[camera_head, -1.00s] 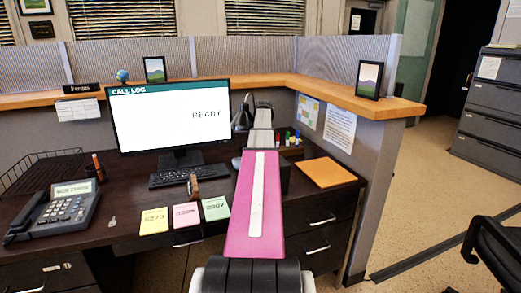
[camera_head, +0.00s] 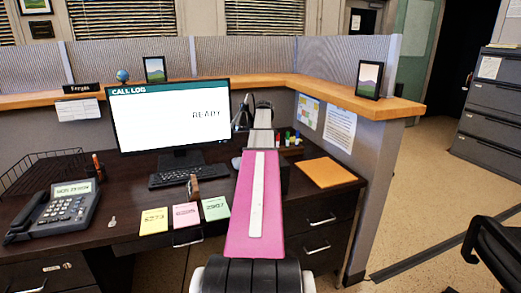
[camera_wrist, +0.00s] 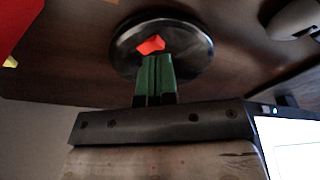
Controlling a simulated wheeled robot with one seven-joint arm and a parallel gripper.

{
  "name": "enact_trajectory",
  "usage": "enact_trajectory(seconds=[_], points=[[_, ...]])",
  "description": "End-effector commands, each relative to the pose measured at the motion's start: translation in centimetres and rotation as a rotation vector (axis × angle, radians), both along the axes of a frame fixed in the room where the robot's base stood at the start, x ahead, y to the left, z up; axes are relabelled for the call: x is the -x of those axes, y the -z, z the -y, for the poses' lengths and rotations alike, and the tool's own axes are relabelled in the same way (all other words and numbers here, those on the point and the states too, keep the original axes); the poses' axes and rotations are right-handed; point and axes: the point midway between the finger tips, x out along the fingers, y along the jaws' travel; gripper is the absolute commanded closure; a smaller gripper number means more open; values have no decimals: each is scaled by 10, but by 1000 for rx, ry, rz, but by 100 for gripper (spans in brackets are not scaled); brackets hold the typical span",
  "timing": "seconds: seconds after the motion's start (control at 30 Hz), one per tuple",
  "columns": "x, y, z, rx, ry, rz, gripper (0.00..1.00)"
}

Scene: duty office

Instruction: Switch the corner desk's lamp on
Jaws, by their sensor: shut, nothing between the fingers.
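The corner desk's lamp shows in the head view as a dark shade (camera_head: 241,118), partly hidden behind my arm. In the wrist view its round dark base (camera_wrist: 192,62) lies on the brown desk, with a red switch (camera_wrist: 150,45) on it. My gripper (camera_wrist: 154,57) has green fingers, shut with nothing between them. The fingertips are right at the red switch; I cannot tell if they touch it. My arm hides the gripper and lamp base in the head view. I see no clear glow from the lamp.
The monitor (camera_head: 168,118) stands left of the lamp, with the keyboard (camera_head: 188,176) before it. In the wrist view a mouse (camera_wrist: 292,18) is near the base and a red item (camera_wrist: 14,24) is at upper left. An orange folder (camera_head: 326,172) lies right of my arm.

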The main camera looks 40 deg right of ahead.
Motion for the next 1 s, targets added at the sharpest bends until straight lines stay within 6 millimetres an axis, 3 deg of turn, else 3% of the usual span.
enact_trajectory(seconds=[1.0], points=[[0,6,0,0,0,0,100]])
